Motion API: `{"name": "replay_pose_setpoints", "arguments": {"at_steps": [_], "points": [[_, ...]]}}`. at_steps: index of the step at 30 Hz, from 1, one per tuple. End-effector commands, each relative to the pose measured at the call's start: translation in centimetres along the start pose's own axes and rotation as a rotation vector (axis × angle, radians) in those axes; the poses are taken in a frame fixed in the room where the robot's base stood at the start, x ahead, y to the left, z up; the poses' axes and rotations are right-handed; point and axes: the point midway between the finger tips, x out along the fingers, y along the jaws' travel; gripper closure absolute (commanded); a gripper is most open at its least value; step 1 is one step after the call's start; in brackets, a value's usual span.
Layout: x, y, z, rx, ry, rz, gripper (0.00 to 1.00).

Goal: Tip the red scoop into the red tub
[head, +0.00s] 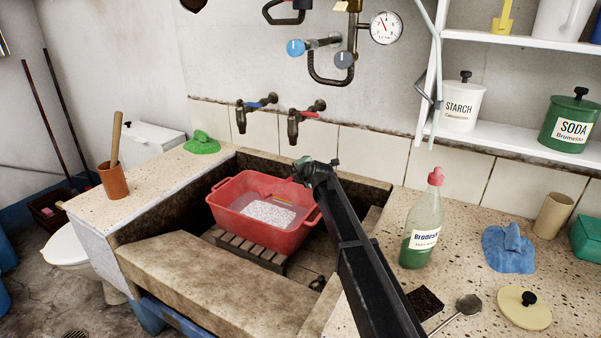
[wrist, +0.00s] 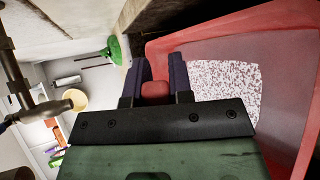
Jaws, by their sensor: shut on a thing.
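The red tub (head: 262,235) stands on a wooden slatted rack inside the stone trough. White speckled material (head: 268,212) lies in it; the tub wall (wrist: 200,50) and this material also show in the wrist view. My gripper (head: 303,168) is over the tub's back right rim. In the wrist view my gripper (wrist: 155,78) is shut on a red piece, the red scoop's handle (wrist: 155,90), between its dark fingers. In the head view a brighter red shape at the tub's back appears to be the scoop (head: 268,185). The scoop's contents and exact tilt are hidden.
Two taps (head: 293,125) project from the wall behind the trough. A green bottle with a red cap (head: 422,235) stands on the right counter, near my arm. A green cloth (head: 201,143) and a brown cup (head: 113,181) are on the left ledge. A blue cloth (head: 508,250) lies right.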

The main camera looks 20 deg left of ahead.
Motion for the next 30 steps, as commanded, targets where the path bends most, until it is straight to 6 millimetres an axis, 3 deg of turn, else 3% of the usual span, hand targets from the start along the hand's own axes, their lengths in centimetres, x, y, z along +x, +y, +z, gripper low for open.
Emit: {"name": "replay_pose_setpoints", "arguments": {"at_steps": [16,30], "points": [[1.1,-2.1,0.2,0.145,0.073,0.000,1.00],[1.1,-2.1,0.2,0.161,0.082,0.000,1.00]]}}
